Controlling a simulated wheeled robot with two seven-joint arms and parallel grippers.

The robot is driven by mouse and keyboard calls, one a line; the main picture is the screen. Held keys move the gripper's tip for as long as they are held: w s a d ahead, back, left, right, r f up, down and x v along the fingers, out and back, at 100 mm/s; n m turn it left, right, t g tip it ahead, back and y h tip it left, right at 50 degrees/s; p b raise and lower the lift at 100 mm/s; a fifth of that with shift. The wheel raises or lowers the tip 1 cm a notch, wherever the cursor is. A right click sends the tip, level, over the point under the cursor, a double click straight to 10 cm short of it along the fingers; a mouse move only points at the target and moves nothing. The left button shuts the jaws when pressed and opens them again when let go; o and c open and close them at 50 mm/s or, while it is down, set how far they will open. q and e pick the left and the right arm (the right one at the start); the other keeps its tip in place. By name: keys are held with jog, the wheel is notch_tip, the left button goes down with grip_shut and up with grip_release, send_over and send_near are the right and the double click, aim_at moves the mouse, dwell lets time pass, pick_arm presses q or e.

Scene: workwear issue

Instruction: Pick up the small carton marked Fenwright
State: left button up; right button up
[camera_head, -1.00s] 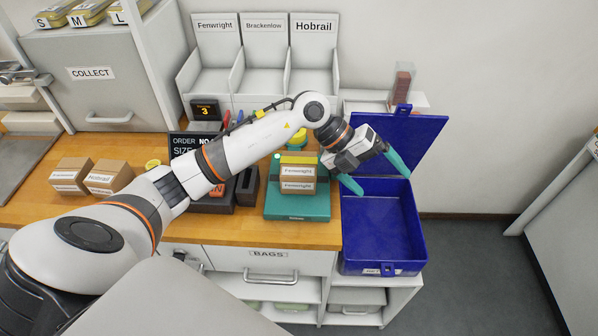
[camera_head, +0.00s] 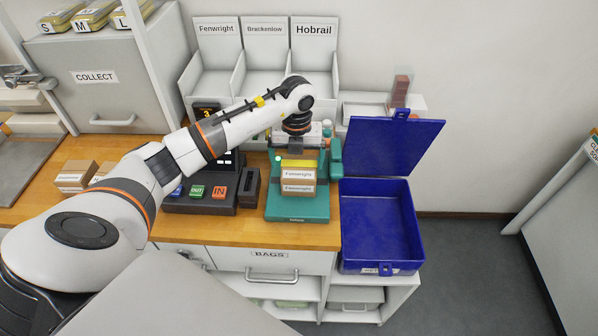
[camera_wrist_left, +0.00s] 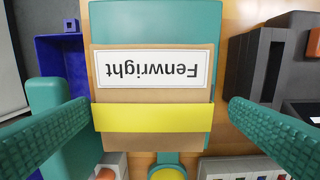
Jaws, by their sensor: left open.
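Two small brown cartons marked Fenwright, an upper one (camera_head: 298,174) and a lower one (camera_head: 298,188), are stacked on a teal stand (camera_head: 296,209). A yellow band lies across the stack's top. In the left wrist view the carton (camera_wrist_left: 150,90) shows its Fenwright label upside down, with the yellow band beneath the label. My left gripper (camera_head: 307,158) is open above and behind the stack, pointing down. Its teal fingers stand apart on both sides of the carton in the left wrist view (camera_wrist_left: 158,106), with gaps to it. My right gripper is not in view.
An open blue box (camera_head: 383,228) with its lid raised stands right of the stand. A dark button console (camera_head: 212,194) stands to the left. More cartons (camera_head: 75,177) sit farther left, partly behind my arm. Labelled bins (camera_head: 265,75) stand behind.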

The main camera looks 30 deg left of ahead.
aim_at(299, 166)
pick_arm(q)
jog(key=shift+d+f+p, duration=0.15)
jog(key=shift+f+p, duration=0.2)
jog(key=f+p, duration=0.1)
jog(key=f, duration=0.2)
jog(key=shift+d+f+p, duration=0.2)
jog(key=shift+f+p, duration=0.15)
jog(key=shift+f, duration=0.35)
jog(key=shift+c, duration=0.3)
jog(key=shift+r, duration=0.1)
jog(key=c, duration=1.1)
